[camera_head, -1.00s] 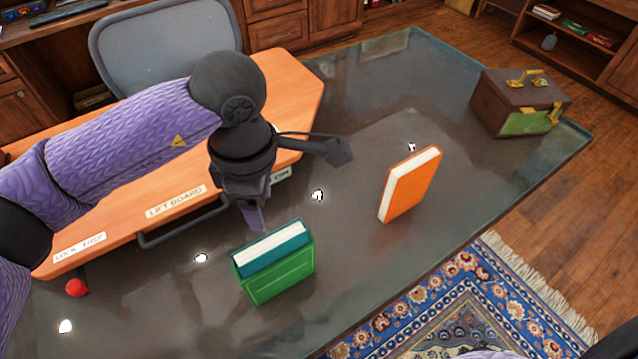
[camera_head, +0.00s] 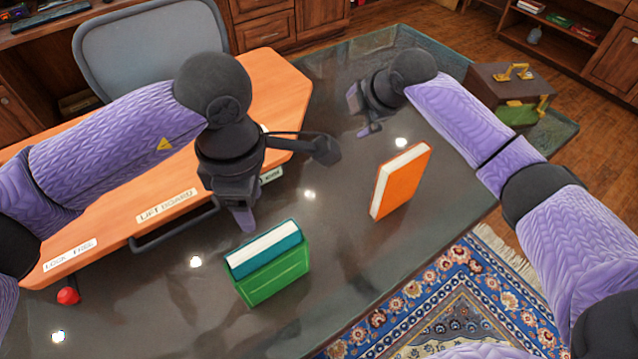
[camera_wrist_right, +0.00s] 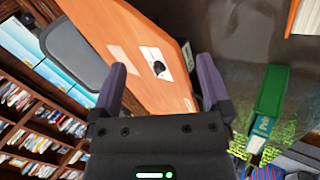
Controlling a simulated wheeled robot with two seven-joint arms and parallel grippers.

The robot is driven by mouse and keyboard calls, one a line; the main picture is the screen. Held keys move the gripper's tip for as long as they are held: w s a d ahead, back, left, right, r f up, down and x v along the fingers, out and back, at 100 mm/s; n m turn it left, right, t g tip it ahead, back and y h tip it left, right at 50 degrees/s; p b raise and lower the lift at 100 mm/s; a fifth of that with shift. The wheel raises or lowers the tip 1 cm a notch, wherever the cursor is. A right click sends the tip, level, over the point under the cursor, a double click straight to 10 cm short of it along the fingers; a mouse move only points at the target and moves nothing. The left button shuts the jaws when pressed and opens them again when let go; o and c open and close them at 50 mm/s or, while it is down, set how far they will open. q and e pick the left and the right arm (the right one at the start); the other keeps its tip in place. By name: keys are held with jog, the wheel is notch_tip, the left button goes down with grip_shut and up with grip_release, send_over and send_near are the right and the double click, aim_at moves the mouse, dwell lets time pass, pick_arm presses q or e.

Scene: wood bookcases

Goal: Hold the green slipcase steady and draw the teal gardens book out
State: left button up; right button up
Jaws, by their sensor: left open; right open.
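The green slipcase (camera_head: 275,281) stands on the glass table, with the teal book (camera_head: 264,249) in it. The book's white page edge and teal cover stick out a little above the slipcase. Both also show at the right of the right wrist view, the slipcase (camera_wrist_right: 271,92) and the teal book (camera_wrist_right: 259,132). My left gripper (camera_head: 243,215) hangs open just above and behind the slipcase, apart from it. My right gripper (camera_head: 364,115) is open and empty over the far part of the table; its two fingers (camera_wrist_right: 162,85) show apart in the right wrist view.
An orange book (camera_head: 400,181) stands on the table right of the slipcase. An orange lift board (camera_head: 110,215) with a dark handle lies along the left. A brown case (camera_head: 490,85) stands at the far right, partly behind my right arm. The table's front is clear.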

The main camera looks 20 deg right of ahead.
jog(key=s+a+f+n+g+y, duration=0.25)
jog(key=s+a+g, duration=0.55)
jog(key=s+a, duration=0.5)
jog(key=shift+n, duration=0.25)
jog(key=x, duration=0.8)
jog(key=shift+s+a+f, duration=0.1)
jog(key=shift+s+f, duration=0.1)
jog(key=shift+f, duration=0.1)
jog(key=c, duration=1.3)
pick_arm(q)
jog(key=o, duration=0.3)
pick_arm(e)
grip_shut()
pick_arm(q)
jog(key=n+t+h, duration=0.1)
jog(key=n+h, duration=0.3)
jog(key=n, duration=0.3)
send_near(260, 242)
jog(key=shift+s+a+r, duration=0.15)
jog(key=shift+r, duration=0.05)
jog(key=shift+a+f, duration=0.15)
jog(key=shift+a, duration=0.05)
jog(key=shift+n, duration=0.3)
jog(key=x, duration=1.1)
jog(key=shift+w+d+f, duration=0.2)
jog(key=shift+d, duration=0.15)
grip_shut()
jog(key=shift+r, duration=0.1)
